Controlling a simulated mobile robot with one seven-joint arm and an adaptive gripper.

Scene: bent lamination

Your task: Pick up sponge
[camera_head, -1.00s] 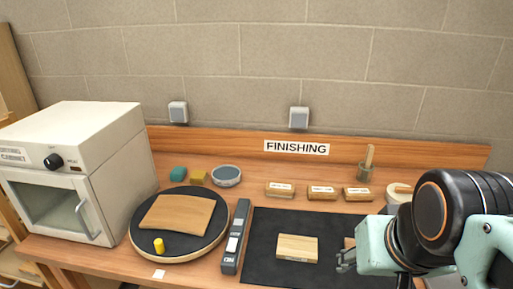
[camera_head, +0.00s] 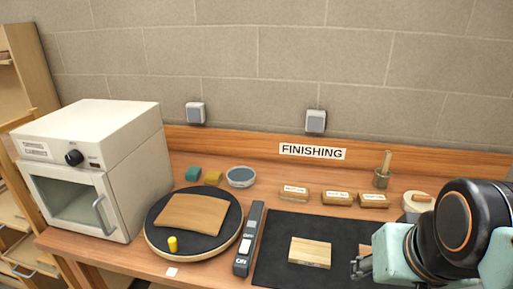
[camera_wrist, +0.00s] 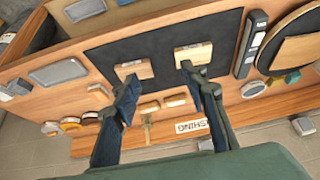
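Two small blocks lie at the back of the bench, a teal one (camera_head: 193,174) and a yellow one (camera_head: 212,178). Either could be the sponge; I cannot tell which. They stand behind a round turntable (camera_head: 152,238) and left of a round grey-topped dish (camera_head: 240,177). In the wrist view the yellow block (camera_wrist: 275,82) and the teal block (camera_wrist: 292,77) are small at the right. My gripper (camera_head: 360,267) is far to their right, above the black mat. In the wrist view my gripper (camera_wrist: 160,75) has its fingers apart with nothing between them.
A curved wooden sheet (camera_head: 193,214) and a yellow knob (camera_head: 173,244) are on the turntable. A dark bar (camera_head: 249,240) separates it from the black mat (camera_head: 275,260). A light wooden block (camera_head: 310,252) lies on the mat. A white cabinet (camera_head: 90,165) stands at the left.

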